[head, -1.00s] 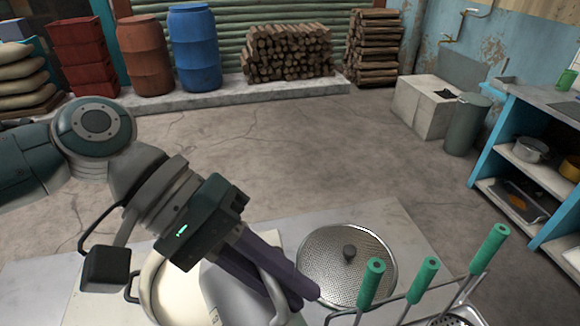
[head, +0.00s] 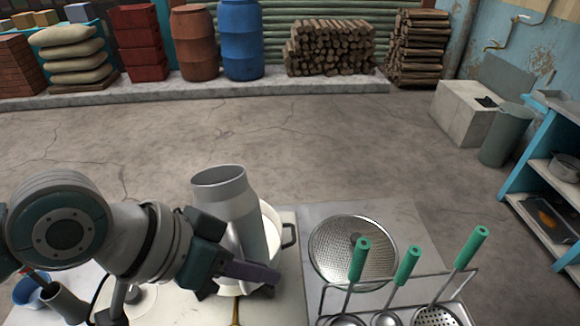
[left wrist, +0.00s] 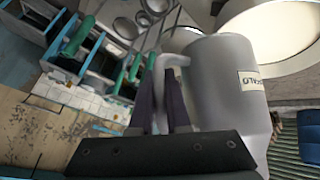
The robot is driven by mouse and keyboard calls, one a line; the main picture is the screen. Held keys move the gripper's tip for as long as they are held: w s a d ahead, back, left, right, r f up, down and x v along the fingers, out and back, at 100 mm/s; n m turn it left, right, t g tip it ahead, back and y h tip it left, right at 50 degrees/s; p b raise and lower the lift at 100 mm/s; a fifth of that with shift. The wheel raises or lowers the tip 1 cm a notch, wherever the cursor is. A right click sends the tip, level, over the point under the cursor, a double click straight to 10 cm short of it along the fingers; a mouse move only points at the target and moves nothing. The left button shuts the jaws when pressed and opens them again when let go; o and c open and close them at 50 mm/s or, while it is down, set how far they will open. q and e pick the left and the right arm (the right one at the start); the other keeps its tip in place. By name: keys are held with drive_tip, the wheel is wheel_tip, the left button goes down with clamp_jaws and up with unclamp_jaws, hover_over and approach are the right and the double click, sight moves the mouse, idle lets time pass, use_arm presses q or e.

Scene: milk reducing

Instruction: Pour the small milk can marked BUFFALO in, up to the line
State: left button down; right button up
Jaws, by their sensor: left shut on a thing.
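My left gripper (head: 262,278) is shut on the handle (left wrist: 172,62) of a grey metal milk can (head: 228,205). The can is nearly upright, leaning slightly left at its mouth, and stands in front of a wide pot (head: 274,228) with a pale inside. In the left wrist view the can (left wrist: 215,85) carries a cream label (left wrist: 251,80); its few visible letters are upside down and partly cut off. The pot (left wrist: 240,12) holds a cream-coloured surface beside the can there. Any fill line is hidden, as are the can's contents. My right gripper is not in view.
A rack (head: 400,283) with several green-handled ladles stands at the front right. A blue bowl (head: 28,291) and a grey cup (head: 66,303) are at the lower left. Blue shelves (head: 530,180) stand at right.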

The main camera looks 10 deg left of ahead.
use_arm(q)
drive_tip(key=w+f+t+b, duration=0.1)
drive_tip(key=w+a+f+m+t+y+b, duration=0.1)
drive_tip(key=f, duration=0.1)
drive_tip(key=shift+f+t+b, duration=0.3)
drive_tip(key=shift+t, duration=0.1)
drive_tip(key=r+p, duration=0.3)
drive_tip(key=shift+w+a+r+y+p, duration=0.2)
drive_tip(key=shift+w+y+p, duration=0.1)
drive_tip(key=shift+p, duration=0.1)
